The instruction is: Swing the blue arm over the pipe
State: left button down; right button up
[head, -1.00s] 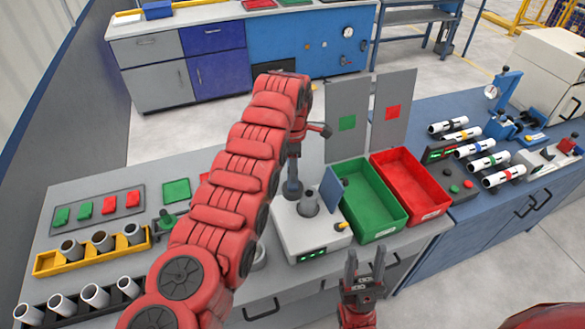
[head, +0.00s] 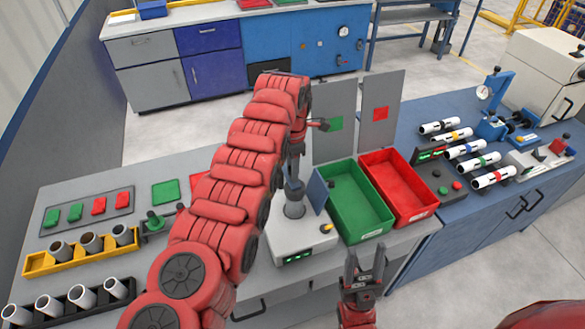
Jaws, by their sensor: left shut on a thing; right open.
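The test machine (head: 305,240) has a white base and a lit green display. A grey pipe (head: 294,211) stands upright in its socket. The dark blue-grey end of the blue arm (head: 294,188) shows just above the pipe and covers its top; I cannot tell whether they touch. My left gripper (head: 295,165) points down here, shut on the arm's upper part; my red arm hides part of the grip. My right gripper (head: 364,268) is open and empty in front of the table edge, its fingers pointing up in the picture.
A green bin (head: 356,226) and a red bin (head: 412,209) stand right of the machine. A blue plate (head: 318,190) stands between machine and green bin. A yellow rack (head: 42,265) and a black rack (head: 72,306) with pipes sit at the left.

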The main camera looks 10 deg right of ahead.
pick_arm(q)
jog(key=shift+s+d+f, duration=0.1)
jog(key=shift+s, duration=0.05)
jog(key=c, duration=0.6)
grip_release()
jog(key=shift+r, duration=0.55)
notch_tip(320, 180, up, 3)
jog(key=shift+f, duration=0.2)
notch_tip(320, 180, up, 14)
jog(key=p, duration=1.3)
jog(key=shift+f, duration=0.1)
